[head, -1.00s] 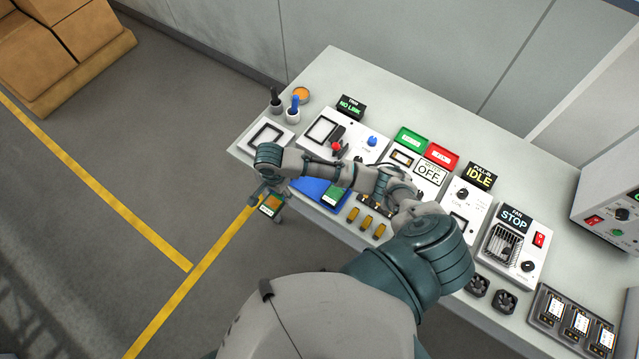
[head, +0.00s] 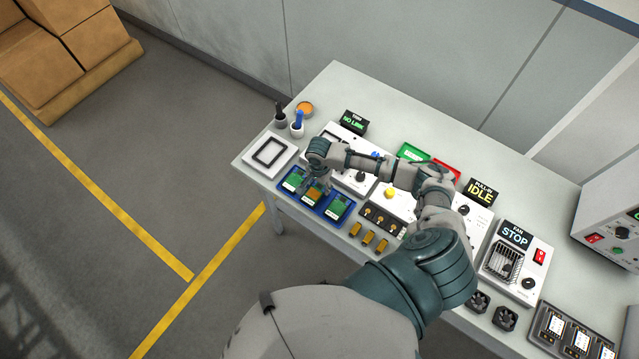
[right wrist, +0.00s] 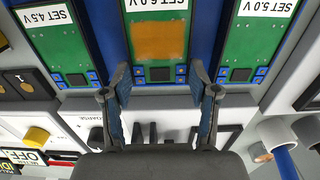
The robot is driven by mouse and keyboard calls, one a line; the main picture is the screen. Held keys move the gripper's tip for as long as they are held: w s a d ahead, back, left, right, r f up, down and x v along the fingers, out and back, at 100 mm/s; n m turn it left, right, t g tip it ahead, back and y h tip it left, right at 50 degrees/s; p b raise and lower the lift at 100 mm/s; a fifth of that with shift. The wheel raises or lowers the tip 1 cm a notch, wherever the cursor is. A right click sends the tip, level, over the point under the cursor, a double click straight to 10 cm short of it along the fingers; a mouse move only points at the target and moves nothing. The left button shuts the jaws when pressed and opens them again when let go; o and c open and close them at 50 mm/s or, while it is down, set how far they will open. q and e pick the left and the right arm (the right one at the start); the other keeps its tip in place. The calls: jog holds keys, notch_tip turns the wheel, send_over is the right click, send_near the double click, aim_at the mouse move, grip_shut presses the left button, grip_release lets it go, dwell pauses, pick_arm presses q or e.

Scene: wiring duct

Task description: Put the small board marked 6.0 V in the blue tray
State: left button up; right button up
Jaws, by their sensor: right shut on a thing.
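The small board marked SET 6.0 V (right wrist: 158,45), green with an orange patch, lies between two other boards over the blue tray (head: 346,215). It also shows in the head view (head: 314,195). My right gripper (right wrist: 161,88) is shut on this board, with one finger at each side of its near end. The board appears to be down in the middle place of the tray; whether it rests on the tray floor is hard to tell. In the head view my right gripper (head: 317,181) partly covers it. My left gripper is not in view.
A board marked SET 4.5 V (right wrist: 57,40) and one marked SET 5.0 V (right wrist: 255,40) lie on either side. A white framed panel (head: 270,151), pens in cups (head: 297,128) and control panels (head: 512,251) stand close by on the table.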

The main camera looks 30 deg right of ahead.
jog(key=shift+d, duration=0.1)
jog(key=shift+d+f, duration=0.1)
jog(key=shift+d, duration=0.05)
jog(key=o, duration=0.9)
jog(key=shift+d, duration=0.2)
jog(key=shift+o, duration=0.9)
jog(key=shift+d+f, duration=0.1)
jog(key=shift+a+r, duration=0.2)
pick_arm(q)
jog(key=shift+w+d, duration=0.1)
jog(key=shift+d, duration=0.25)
pick_arm(e)
notch_tip(320, 180, up, 12)
